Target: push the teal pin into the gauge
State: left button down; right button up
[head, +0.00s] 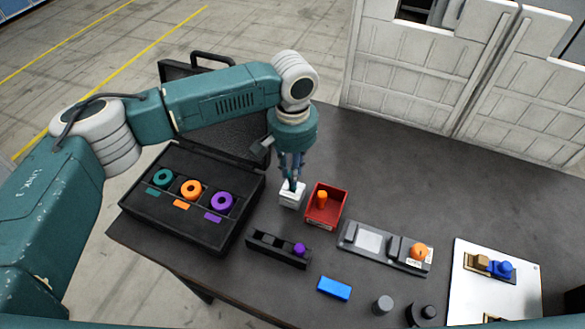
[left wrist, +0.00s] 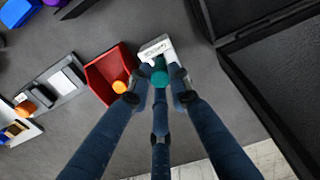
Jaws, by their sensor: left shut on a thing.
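The gauge is a small white block (head: 291,199) on the dark table, left of the red bin. It also shows in the left wrist view (left wrist: 153,46), with dark lettering on it. My left gripper (head: 292,181) points down right over the gauge. In the left wrist view its fingers (left wrist: 160,88) are shut around the teal pin (left wrist: 159,77), whose round top shows between them. The pin is at the gauge; the fingers hide its lower end, so I cannot tell how deep it sits. My right gripper is not in view.
A red bin (head: 335,211) with an orange pin (head: 322,200) stands close to the gauge's right. An open black case (head: 150,215) with coloured rings lies left. A black rack (head: 270,250) with a purple pin, a blue block (head: 334,289) and a grey fixture (head: 348,239) are nearer the front.

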pick_arm(q)
jog(key=shift+f, duration=0.75)
jog(key=c, duration=1.1)
grip_release()
notch_tip(320, 180, up, 5)
jog(key=p, duration=0.5)
jog(key=shift+r+p, duration=0.15)
jog(key=shift+p, duration=0.15)
jog(key=shift+r+p, duration=0.45)
jog(key=shift+r, duration=1.45)
jog(key=shift+c, duration=0.4)
